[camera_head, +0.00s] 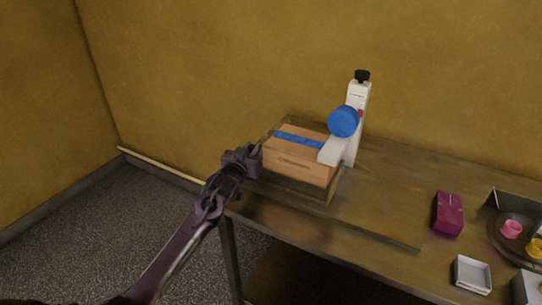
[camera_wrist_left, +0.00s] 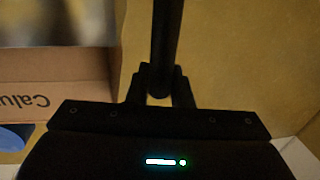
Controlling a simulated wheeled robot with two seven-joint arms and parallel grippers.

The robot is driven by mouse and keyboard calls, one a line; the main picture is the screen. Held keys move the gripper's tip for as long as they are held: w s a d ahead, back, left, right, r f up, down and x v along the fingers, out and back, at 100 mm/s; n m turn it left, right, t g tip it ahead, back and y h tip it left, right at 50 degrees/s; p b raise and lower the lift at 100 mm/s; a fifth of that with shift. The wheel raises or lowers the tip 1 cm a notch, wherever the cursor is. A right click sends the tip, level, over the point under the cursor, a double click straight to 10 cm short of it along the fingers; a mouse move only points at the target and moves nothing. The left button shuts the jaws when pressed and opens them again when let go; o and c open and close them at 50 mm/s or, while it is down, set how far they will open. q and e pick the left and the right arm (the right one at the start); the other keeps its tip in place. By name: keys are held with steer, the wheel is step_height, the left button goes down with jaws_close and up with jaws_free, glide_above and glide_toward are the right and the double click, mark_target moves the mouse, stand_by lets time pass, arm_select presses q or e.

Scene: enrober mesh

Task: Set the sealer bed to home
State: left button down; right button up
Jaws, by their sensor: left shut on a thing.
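The carton sealer (camera_head: 356,105) stands on the table, a white post with a black knob and a blue tape roll (camera_head: 343,121). A brown carton (camera_head: 297,170) with blue tape along its top sits beside the post, on the dark sealer bed (camera_head: 318,193). My left gripper (camera_head: 255,152) is at the left end of the carton. In the left wrist view, its fingers (camera_wrist_left: 160,85) are shut on a dark round bar (camera_wrist_left: 166,40). The carton shows beside them in that view (camera_wrist_left: 70,80). Where the bar joins the bed is not clear. My right gripper is out of view.
A magenta box (camera_head: 447,213), a small white tray (camera_head: 472,274) and a dark round pan (camera_head: 500,235) with pink and yellow cups are at the right of the wooden table (camera_head: 390,185). The table between bed and magenta box is clear. The wall is behind.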

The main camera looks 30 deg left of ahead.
arm_select(q)
steer(key=a, duration=0.4)
steer(key=shift+w+a, duration=0.1)
steer(key=shift+a, duration=0.2)
steer(key=shift+a+b, duration=0.35)
steer(key=shift+a, duration=0.45)
steer(key=shift+r, duration=0.15)
steer(key=c, duration=1.5)
jaws_free()
steer(key=shift+a, duration=0.1)
steer(key=shift+o, duration=0.8)
steer(key=shift+a, duration=0.1)
